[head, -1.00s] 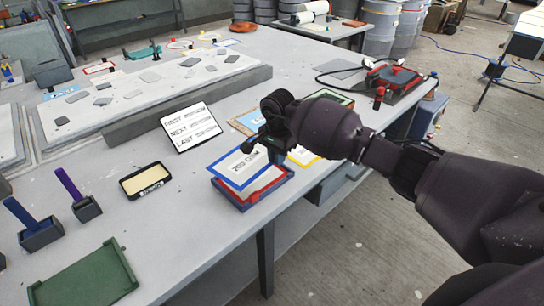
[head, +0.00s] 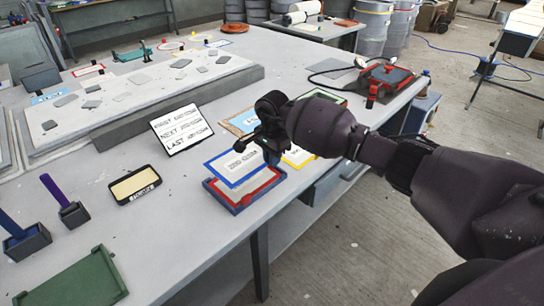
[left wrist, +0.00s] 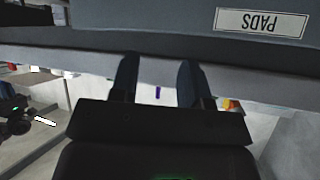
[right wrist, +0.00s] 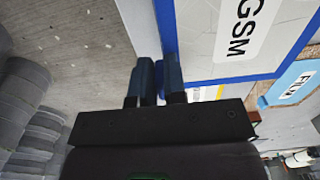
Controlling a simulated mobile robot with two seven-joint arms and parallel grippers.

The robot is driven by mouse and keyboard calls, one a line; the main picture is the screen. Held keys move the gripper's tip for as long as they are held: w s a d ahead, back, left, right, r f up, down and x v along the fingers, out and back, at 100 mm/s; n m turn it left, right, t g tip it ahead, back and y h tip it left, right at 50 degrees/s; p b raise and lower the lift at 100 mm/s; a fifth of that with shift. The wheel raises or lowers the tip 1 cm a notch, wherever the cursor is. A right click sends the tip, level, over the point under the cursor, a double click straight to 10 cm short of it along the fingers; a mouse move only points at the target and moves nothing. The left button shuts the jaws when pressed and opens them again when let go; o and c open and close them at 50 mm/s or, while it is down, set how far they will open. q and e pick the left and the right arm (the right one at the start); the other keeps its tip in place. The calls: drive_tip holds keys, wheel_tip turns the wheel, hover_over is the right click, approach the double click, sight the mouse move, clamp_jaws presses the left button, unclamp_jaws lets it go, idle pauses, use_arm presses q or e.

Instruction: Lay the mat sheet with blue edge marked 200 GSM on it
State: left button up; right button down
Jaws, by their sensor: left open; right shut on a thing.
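The blue-edged mat sheet (head: 233,168) carries a label; in the right wrist view (right wrist: 210,75) I read only "GSM" on it. My right gripper (head: 258,136) is shut on the sheet's edge; its fingers also show in the right wrist view (right wrist: 155,78). The sheet hangs just above a blue tray with a red inside (head: 238,206) and partly hides it. My left gripper (left wrist: 160,80) is open and empty in the left wrist view, out of the head view. A pale slab with several grey patches (head: 130,98) lies at the back left of the table.
A card reading FIRST, NEXT, LAST (head: 182,128) stands behind the sheet. A black-framed pad (head: 135,185), purple-handled tool (head: 62,200) and green tray (head: 72,282) are at left. A yellow-edged sheet (head: 298,156) lies close right. A PADS label (left wrist: 261,23) shows in the left wrist view.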

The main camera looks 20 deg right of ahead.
drive_tip(key=shift+f+b, duration=1.4)
drive_tip(key=shift+f, duration=1.6)
use_arm(q)
wheel_tip(320, 180, down, 4)
drive_tip(key=shift+d+f+b, duration=0.1)
drive_tip(key=shift+b, duration=0.2)
drive_tip(key=shift+s+f, duration=0.15)
drive_tip(key=shift+s, duration=0.05)
drive_tip(key=shift+s+f+g, duration=0.15)
drive_tip(key=shift+s+g, duration=0.15)
use_arm(e)
drive_tip(key=shift+f, duration=0.1)
use_arm(q)
drive_tip(key=shift+s+f, duration=0.15)
drive_tip(key=shift+f, duration=0.2)
use_arm(e)
drive_tip(key=shift+f, duration=0.15)
use_arm(q)
drive_tip(key=shift+w+r+b, duration=0.1)
drive_tip(key=shift+w+b, duration=0.25)
drive_tip(key=shift+w, duration=0.05)
